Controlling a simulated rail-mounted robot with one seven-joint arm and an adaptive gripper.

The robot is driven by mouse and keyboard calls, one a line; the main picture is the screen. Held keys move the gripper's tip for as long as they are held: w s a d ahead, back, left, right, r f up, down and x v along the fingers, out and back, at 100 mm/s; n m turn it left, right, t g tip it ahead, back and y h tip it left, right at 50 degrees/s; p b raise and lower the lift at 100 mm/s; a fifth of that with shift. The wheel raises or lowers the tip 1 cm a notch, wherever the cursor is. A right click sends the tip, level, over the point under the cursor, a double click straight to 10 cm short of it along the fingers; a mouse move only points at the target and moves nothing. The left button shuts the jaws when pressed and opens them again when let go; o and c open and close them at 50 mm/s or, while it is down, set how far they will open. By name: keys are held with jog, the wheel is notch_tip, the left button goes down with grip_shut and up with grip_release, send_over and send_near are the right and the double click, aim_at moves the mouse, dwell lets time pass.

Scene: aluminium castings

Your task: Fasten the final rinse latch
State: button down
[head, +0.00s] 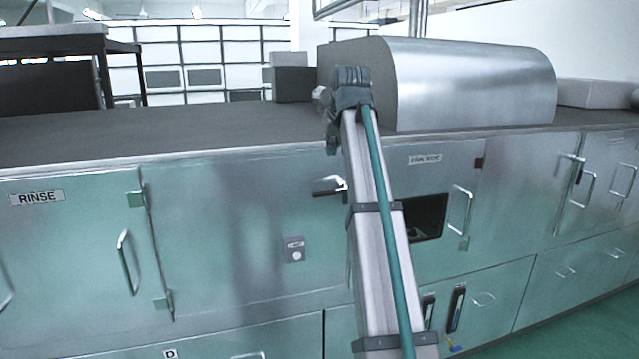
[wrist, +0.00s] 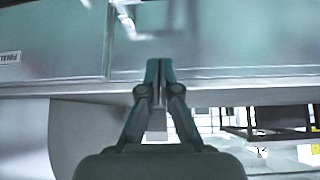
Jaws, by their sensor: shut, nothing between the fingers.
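The latch (head: 331,187), a dark lever on a silver mount, is on the front panel left of my arm in the head view. It stands roughly level, its dark end to the left. The door labelled as final rinse (head: 425,159) is right of my arm, partly hidden by it. In the upside-down wrist view the label (wrist: 10,58) is at the left edge and a blurred bright latch part (wrist: 125,20) is near the door seam. My gripper (wrist: 158,66) is shut and empty, its tips near the counter's front edge, apart from the latch. In the head view its fingers are hard to make out.
A large metal housing (head: 470,85) stands on the counter (head: 200,130) behind my arm. A door handle (head: 463,215) and a dark opening (head: 428,218) are to the right. A small button box (head: 293,249) sits below left of the latch.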

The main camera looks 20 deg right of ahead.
jog(key=shift+a+r+n+g, duration=0.2)
jog(key=shift+a+n+g, duration=0.1)
jog(key=shift+a+n, duration=0.15)
jog(key=shift+f, duration=0.1)
jog(key=p, duration=0.3)
send_over(324, 194)
jog(key=f, duration=0.8)
jog(key=shift+w, duration=0.35)
jog(key=f, duration=0.1)
jog(key=f+p, duration=0.1)
jog(key=f, duration=0.2)
jog(key=shift+s, duration=0.35)
jog(key=shift+f, duration=0.1)
